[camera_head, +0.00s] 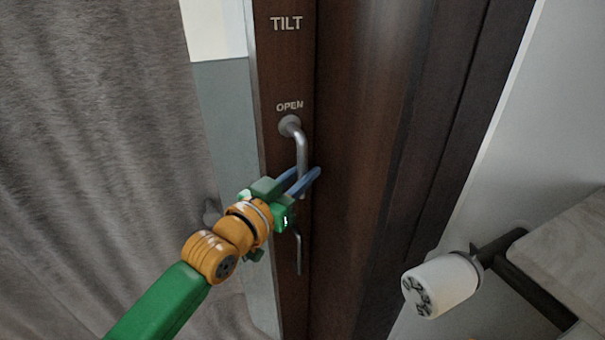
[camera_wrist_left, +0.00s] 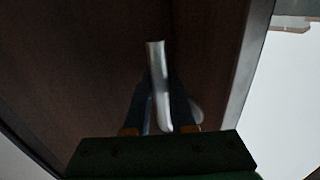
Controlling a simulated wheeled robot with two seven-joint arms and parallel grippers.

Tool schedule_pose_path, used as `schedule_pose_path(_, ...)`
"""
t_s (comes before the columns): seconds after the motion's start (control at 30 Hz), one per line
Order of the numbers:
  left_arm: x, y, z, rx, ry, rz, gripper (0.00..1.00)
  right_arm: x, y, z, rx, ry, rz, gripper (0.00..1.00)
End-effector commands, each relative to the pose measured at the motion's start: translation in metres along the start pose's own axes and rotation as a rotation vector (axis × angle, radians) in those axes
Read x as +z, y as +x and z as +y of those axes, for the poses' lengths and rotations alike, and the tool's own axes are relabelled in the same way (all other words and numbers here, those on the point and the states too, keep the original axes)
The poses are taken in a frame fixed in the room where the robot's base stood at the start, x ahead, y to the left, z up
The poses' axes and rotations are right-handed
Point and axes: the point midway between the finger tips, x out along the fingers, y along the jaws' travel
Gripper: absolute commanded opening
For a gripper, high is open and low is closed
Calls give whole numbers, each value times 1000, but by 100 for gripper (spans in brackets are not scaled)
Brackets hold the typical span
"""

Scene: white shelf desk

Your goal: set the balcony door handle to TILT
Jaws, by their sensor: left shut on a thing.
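The balcony door handle (camera_head: 301,145) is a silver lever on a round base, mounted on the dark brown door frame. Its lever points down from the base. The word OPEN stands just above the base, and TILT (camera_head: 286,24) is higher up the frame. My left gripper (camera_head: 303,181) is shut on the lower part of the lever, with its blue fingers on either side. In the left wrist view the lever (camera_wrist_left: 158,75) stands between the dark fingers, and its tip sticks out past them. My right gripper is in neither view.
A grey curtain (camera_head: 110,120) hangs at the left. A thin grey bar (camera_head: 298,255) shows below my gripper. At the lower right, a white cylinder (camera_head: 440,284) on a dark rod sits beside a pale shelf edge (camera_head: 565,250). The door face right of the handle is clear.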

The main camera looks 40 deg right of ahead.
Motion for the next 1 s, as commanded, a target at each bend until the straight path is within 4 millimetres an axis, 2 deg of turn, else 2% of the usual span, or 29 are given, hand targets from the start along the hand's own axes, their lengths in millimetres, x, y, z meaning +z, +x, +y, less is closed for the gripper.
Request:
schedule_pose_path(0.27,-5,-5,-4,-1,42,-64,0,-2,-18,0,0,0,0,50)
schedule_pose_path(0.7,-14,-23,-16,-1,216,-329,0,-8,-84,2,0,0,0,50)
schedule_pose_path(1.0,-15,-31,-21,0,307,-462,0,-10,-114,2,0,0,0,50)
